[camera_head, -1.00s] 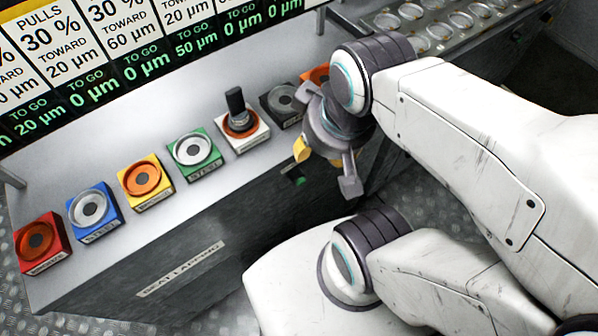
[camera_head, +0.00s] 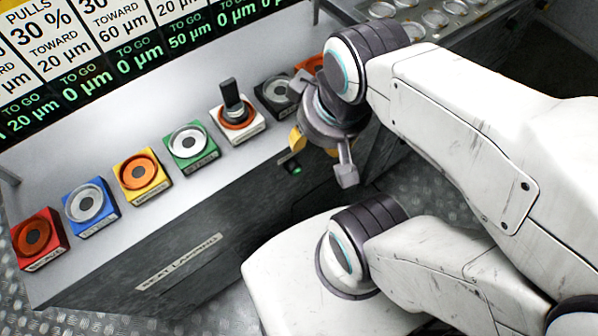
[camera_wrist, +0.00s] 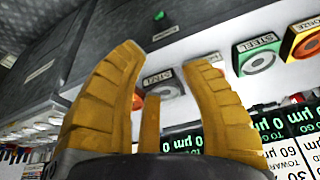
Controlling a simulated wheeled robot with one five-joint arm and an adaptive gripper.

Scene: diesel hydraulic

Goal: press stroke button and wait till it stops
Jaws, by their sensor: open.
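A small green button (camera_head: 296,170) in a dark housing sits on the front face of the grey bench, below its top edge. It also shows as a green spot near the top of the wrist view (camera_wrist: 159,15), and no legible "stroke" label shows on it. My gripper (camera_head: 322,158) hangs in front of the bench edge, just right of the button in the head view. In the wrist view, its yellow fingers (camera_wrist: 165,57) stand wide apart with nothing between them. The button lies beyond the fingertips, and no contact shows.
On the bench top (camera_head: 95,145) stand several coloured blocks with ring discs, including red (camera_head: 22,247), yellow (camera_head: 158,183) and green (camera_head: 180,157) ones. A white block (camera_head: 247,130) carries an upright dark post. A display (camera_head: 130,40) stands behind. Tray (camera_head: 425,15) lies beyond my arm.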

